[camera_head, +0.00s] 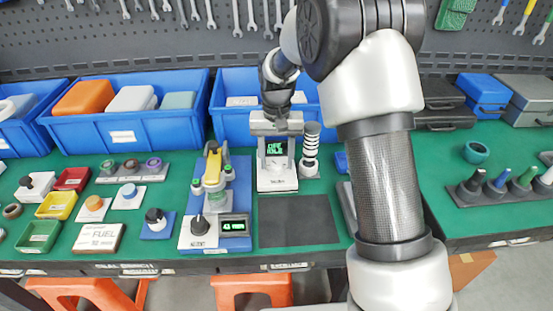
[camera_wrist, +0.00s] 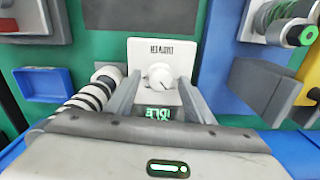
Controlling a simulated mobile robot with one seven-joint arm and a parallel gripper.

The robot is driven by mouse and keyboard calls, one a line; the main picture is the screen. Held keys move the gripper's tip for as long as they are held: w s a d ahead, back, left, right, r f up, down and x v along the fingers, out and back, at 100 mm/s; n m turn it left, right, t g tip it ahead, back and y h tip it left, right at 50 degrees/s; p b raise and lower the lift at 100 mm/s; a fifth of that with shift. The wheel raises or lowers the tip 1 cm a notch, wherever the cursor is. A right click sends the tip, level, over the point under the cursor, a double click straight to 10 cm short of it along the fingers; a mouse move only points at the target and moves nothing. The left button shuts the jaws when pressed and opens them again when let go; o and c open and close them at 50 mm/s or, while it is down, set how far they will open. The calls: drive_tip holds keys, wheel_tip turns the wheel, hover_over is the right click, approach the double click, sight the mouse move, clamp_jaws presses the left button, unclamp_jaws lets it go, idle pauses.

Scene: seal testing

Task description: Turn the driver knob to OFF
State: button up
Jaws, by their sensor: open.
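The driver is a white unit (camera_head: 277,183) on the green bench, with a lit screen (camera_head: 276,148) that reads OFF and IDLE. In the wrist view its labelled white face (camera_wrist: 164,48) carries a small round white knob (camera_wrist: 160,74), and part of its screen (camera_wrist: 158,114) shows IDLE. The knob's pointer direction is hard to read. My gripper (camera_head: 277,160) is above and at the driver, pointing down. In the wrist view my gripper (camera_wrist: 158,82) is open, with one grey finger on each side of the knob and a gap to it. Contact with the knob is not visible.
A black-and-white striped cylinder (camera_head: 310,150) stands close beside the driver. A blue-based device (camera_head: 237,205) with a yellow lever is to the left. A dark mat (camera_head: 298,222) lies in front, bare. Blue bins (camera_head: 130,130) line the back.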

sight(277, 164)
wheel_tip(277, 164, up, 17)
drive_tip(key=p, duration=0.3)
drive_tip(key=shift+r, duration=0.15)
idle(0.3)
drive_tip(key=s+d+r+t, duration=0.1)
drive_tip(key=s+d+r, duration=0.2)
drive_tip(key=s+r, duration=0.3)
drive_tip(key=s+d+n+t, duration=0.1)
drive_tip(key=s+d+t, duration=0.15)
drive_tip(key=s, duration=0.85)
drive_tip(key=s+d+t, duration=0.2)
drive_tip(key=s+d, duration=0.2)
drive_tip(key=s, duration=0.6)
wheel_tip(277, 164, up, 14)
drive_tip(key=p, duration=1.4)
drive_tip(key=shift+s, duration=0.4)
